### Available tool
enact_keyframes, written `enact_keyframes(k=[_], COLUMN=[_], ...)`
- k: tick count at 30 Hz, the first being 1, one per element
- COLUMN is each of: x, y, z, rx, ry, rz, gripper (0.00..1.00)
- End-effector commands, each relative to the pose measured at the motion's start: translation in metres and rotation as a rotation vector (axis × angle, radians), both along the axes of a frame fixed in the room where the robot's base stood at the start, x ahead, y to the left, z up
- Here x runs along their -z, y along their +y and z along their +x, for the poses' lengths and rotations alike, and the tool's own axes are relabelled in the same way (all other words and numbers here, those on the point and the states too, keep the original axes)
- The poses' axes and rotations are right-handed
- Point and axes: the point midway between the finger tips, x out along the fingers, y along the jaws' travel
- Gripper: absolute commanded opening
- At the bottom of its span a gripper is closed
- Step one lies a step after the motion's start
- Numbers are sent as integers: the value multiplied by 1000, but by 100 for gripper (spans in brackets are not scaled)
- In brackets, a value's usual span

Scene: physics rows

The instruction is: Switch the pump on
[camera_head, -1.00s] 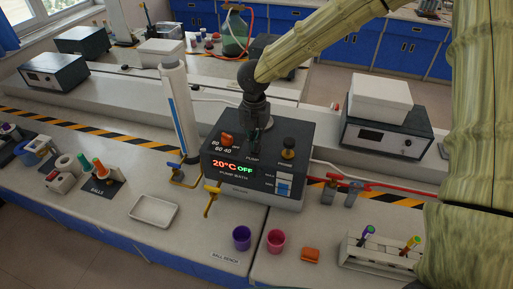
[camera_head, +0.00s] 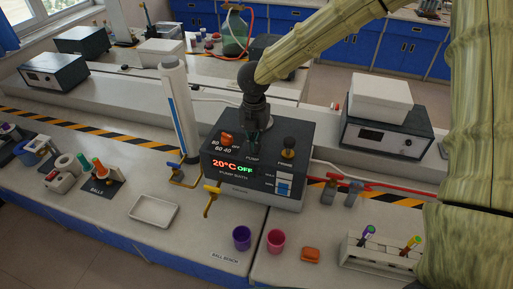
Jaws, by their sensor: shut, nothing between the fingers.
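The dark pump bath box (camera_head: 225,186) stands on the bench in the middle of the head view. Its display (camera_head: 232,167) reads 20°C in red and OFF in green. An orange dial (camera_head: 227,139) sits on its sloped panel at the left, and a dark knob with a brass base (camera_head: 288,148) sits at the right by the PRIME label. My gripper (camera_head: 255,146) points down, shut and empty, right above the PUMP label. The pump control there is hidden behind my fingers, and I cannot tell whether they touch it.
A tall white cylinder (camera_head: 179,110) stands close left of the box. Yellow-handled (camera_head: 211,189) and blue-handled (camera_head: 174,166) taps stick out in front. Red tubing (camera_head: 375,188) runs right. Purple (camera_head: 242,238) and pink (camera_head: 276,242) cups and a test-tube rack (camera_head: 378,257) stand in front.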

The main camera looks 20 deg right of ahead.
Motion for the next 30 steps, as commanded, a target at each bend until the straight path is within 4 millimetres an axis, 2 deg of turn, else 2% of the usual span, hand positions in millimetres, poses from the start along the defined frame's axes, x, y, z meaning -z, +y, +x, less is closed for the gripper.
enact_keyframes(k=[30], x=[12], y=[0], z=[0], rx=[0], ry=[0], rz=[0], gripper=[0])
